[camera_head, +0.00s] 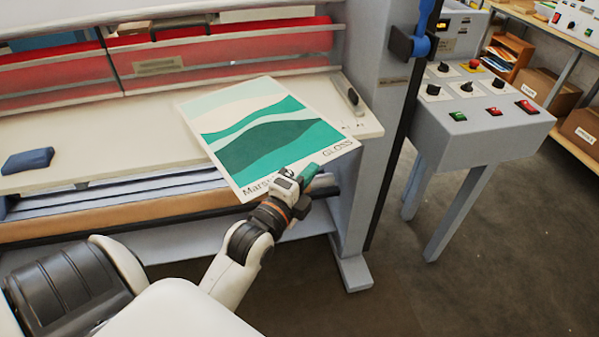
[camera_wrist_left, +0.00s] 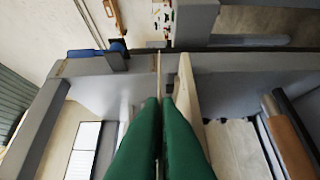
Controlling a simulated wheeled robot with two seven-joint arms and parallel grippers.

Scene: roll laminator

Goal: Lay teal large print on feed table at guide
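The teal large print (camera_head: 262,125) has pale and teal bands and a white lower border with "GLOSS" at its right. It lies over the right part of the cream feed table (camera_head: 100,122), turned relative to the table, its near part past the front edge. I cannot tell whether it touches the table. The guide (camera_head: 348,94) stands right of the print, with a gap. My left gripper (camera_head: 306,174) is shut on the print's near edge. In the left wrist view its green fingers (camera_wrist_left: 161,125) pinch the thin sheet, seen edge-on. My right gripper is out of view.
A blue cloth-like item (camera_head: 27,160) lies at the table's left. Red rollers (camera_head: 220,45) run behind the table. A grey upright (camera_head: 372,60) and a control console (camera_head: 482,112) with buttons stand at the right. Bare table lies left of the print.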

